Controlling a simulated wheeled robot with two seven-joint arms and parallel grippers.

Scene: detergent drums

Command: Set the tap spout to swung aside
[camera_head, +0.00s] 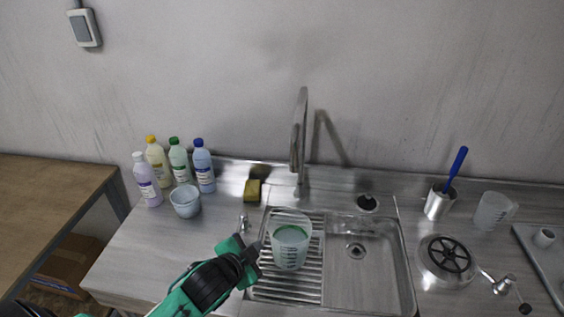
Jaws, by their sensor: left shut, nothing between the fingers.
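The metal tap spout (299,135) rises tall from its base behind the sink (408,265). Its upper end leans toward me, roughly in line with the base, over the back edge near the ribbed left part. My left gripper (258,246) is green and black, shut and empty. It is low in front of the spout, just left of a clear measuring jug (290,252); whether it touches the jug I cannot tell. My right gripper is out of view.
The jug stands on the ribbed drainer (272,287). Several bottles (181,163), a white bowl (185,203) and a yellow sponge (252,191) are left. A metal cup with a blue-handled brush (439,203), another jug (490,212) and a round metal strainer (446,260) are right.

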